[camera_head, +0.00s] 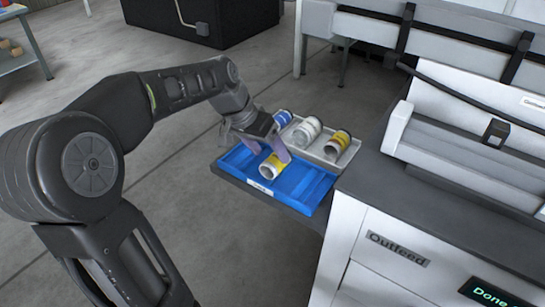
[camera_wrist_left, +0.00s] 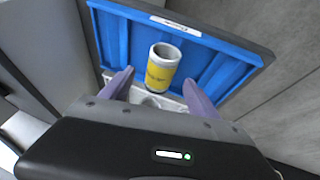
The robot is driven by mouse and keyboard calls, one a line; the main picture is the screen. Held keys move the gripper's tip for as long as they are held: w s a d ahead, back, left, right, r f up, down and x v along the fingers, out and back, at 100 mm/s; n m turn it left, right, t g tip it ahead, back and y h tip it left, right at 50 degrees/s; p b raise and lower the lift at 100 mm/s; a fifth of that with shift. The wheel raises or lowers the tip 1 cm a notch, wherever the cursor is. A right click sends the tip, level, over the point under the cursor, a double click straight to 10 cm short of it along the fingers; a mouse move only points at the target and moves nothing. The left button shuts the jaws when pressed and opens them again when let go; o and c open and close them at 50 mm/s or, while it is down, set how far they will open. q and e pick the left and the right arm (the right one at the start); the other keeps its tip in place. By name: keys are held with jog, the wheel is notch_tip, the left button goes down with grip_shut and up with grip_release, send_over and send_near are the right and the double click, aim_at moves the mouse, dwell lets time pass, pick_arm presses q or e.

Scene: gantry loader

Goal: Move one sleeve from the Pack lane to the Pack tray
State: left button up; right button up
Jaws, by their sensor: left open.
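A yellow sleeve with a white open end (camera_head: 271,168) is in the blue tray (camera_head: 312,185), by its labelled edge; it looks lying or tilted. It also shows in the left wrist view (camera_wrist_left: 162,68). My left gripper (camera_head: 267,148) is open above the blue tray, its purple fingers apart. In the left wrist view the sleeve is just beyond and between the fingertips (camera_wrist_left: 160,90); I cannot tell whether they touch it. Behind, a grey tray (camera_head: 325,157) holds a blue sleeve (camera_head: 283,118), a white-grey sleeve (camera_head: 307,131) and a yellow-brown sleeve (camera_head: 337,145). The blue tray's label is unreadable.
A white machine cabinet marked "Outfeed" (camera_head: 365,262) stands right of the trays, with a dark top (camera_head: 400,200). A grey rail (camera_head: 375,25) runs behind. A black cabinet (camera_head: 215,20) stands at the back. Open floor (camera_head: 250,240) lies in front of the blue tray.

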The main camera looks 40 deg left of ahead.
pick_arm(q)
jog(key=shift+v, duration=1.95)
jog(key=shift+r, duration=0.1)
notch_tip(320, 180, up, 6)
jog(key=p, duration=0.4)
